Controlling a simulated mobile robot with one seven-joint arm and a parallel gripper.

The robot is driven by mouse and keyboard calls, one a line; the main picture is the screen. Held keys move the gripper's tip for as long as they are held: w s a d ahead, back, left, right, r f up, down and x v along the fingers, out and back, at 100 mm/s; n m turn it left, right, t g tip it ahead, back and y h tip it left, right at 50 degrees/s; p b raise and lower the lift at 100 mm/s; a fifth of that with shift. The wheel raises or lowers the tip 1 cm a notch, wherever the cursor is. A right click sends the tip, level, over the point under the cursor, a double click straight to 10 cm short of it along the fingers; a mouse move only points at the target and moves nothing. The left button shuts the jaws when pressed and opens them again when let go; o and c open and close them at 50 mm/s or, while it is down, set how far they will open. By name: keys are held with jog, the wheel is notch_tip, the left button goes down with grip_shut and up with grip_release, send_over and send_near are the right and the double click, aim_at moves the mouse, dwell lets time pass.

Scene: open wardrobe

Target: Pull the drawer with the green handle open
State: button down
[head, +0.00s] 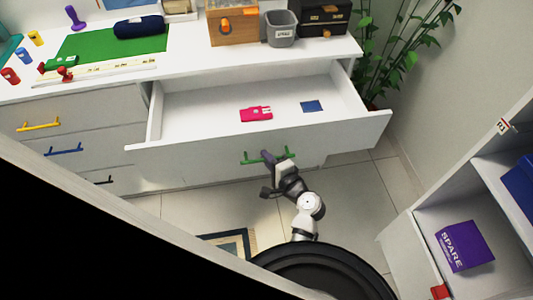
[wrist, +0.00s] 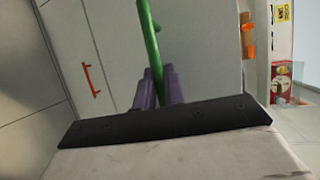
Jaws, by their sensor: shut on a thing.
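The drawer (head: 350,136) with the green handle (head: 248,157) stands well out from the white cabinet, its inside open to view in the head view. A pink item (head: 256,114) and a small dark blue square (head: 312,106) lie on its floor. My gripper (head: 268,157) is at the front of this drawer, shut on the green handle. In the wrist view the green handle (wrist: 149,45) runs between the purple fingers of my gripper (wrist: 157,88). The fingers hide part of the handle.
Drawers with a yellow handle (head: 39,126) and a blue handle (head: 64,151) are closed at the left. A plant (head: 405,45) stands right of the cabinet. A shelf unit with a purple box (head: 464,246) is at the right. Tiled floor is free between them.

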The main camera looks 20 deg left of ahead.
jog(key=shift+s+d, duration=0.1)
dwell(0.3)
jog(key=c, duration=1.5)
grip_release()
